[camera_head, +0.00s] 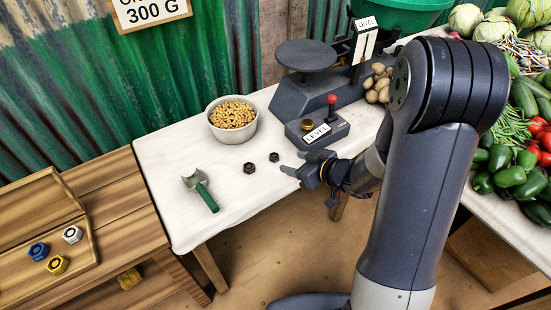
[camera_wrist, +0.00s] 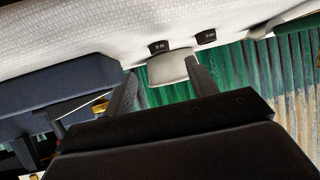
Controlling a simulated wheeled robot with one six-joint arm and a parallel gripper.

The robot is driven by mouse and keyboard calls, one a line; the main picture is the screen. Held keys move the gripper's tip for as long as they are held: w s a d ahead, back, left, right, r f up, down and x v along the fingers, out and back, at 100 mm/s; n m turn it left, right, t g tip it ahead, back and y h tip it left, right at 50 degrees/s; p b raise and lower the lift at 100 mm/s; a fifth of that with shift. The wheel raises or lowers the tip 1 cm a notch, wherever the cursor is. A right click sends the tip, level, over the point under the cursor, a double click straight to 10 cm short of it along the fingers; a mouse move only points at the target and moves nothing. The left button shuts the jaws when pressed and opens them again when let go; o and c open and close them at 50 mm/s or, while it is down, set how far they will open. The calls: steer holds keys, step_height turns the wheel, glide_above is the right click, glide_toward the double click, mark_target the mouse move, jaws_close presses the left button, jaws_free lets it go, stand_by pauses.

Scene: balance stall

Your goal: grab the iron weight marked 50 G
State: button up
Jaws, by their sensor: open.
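Two small dark iron weights stand on the white cloth: a slightly larger one (camera_head: 249,168) and a smaller one (camera_head: 274,157) nearer my gripper. In the wrist view, which looks upside down, there are two dark weights with pale markings, one near the middle (camera_wrist: 160,47) and one to its right (camera_wrist: 206,37). The markings are too small to read surely, so I cannot tell which is 50 G. My gripper (camera_head: 294,163) is open and empty, just right of the smaller weight and apart from it. Its spread fingers show in the wrist view (camera_wrist: 163,84).
A grey balance (camera_head: 305,92) and its lever box (camera_head: 318,132) stand close behind my gripper. A bowl of nuts (camera_head: 232,119) and a green-handled scoop (camera_head: 201,191) are to the left.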

mark_target(276, 157)
steer(key=b+x, duration=0.1)
steer(key=x, duration=0.6)
steer(key=shift+w+a, duration=0.1)
steer(key=shift+w, duration=0.1)
steer(key=shift+c, duration=0.4)
steer(key=c, duration=1)
